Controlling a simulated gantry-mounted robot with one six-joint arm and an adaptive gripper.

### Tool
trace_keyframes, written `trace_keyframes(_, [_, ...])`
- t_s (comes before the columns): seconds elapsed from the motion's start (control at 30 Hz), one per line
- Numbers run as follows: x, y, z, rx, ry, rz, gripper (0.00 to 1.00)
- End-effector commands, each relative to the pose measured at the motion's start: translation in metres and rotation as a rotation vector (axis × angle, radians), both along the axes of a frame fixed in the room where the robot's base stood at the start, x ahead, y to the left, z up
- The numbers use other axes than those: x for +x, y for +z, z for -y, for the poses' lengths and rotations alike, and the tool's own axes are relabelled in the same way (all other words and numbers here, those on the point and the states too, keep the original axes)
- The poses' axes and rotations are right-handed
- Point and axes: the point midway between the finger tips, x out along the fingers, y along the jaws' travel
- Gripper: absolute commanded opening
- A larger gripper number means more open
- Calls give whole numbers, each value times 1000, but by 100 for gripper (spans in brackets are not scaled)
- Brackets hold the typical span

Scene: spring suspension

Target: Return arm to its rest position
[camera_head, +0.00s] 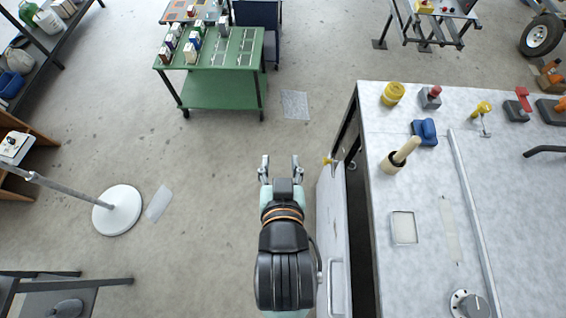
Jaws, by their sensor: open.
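My gripper (280,168) is open and empty, with its two fingers spread apart and pointing away from me. It hangs over the bare concrete floor, just left of the grey workbench (509,240). My arm reaches up to it from the lower middle of the picture, and the underside of the arm is hidden.
The bench's side panel (333,245) with a handle stands close to my arm's right. The bench holds a wooden-handled tool (403,153), a blue item (425,131) and a yellow cylinder (392,94). A green cart (215,92) stands ahead; a white round base (117,210) is left.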

Motion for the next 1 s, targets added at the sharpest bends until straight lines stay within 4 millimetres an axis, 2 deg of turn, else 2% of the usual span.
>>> trace_keyframes(0.33, [-2,10,-2,-43,9,10,48])
trace_keyframes(0.6, [-2,87,-1,-43,7,10,48])
trace_keyframes(1.0, [-2,89,-1,-44,6,9,48])
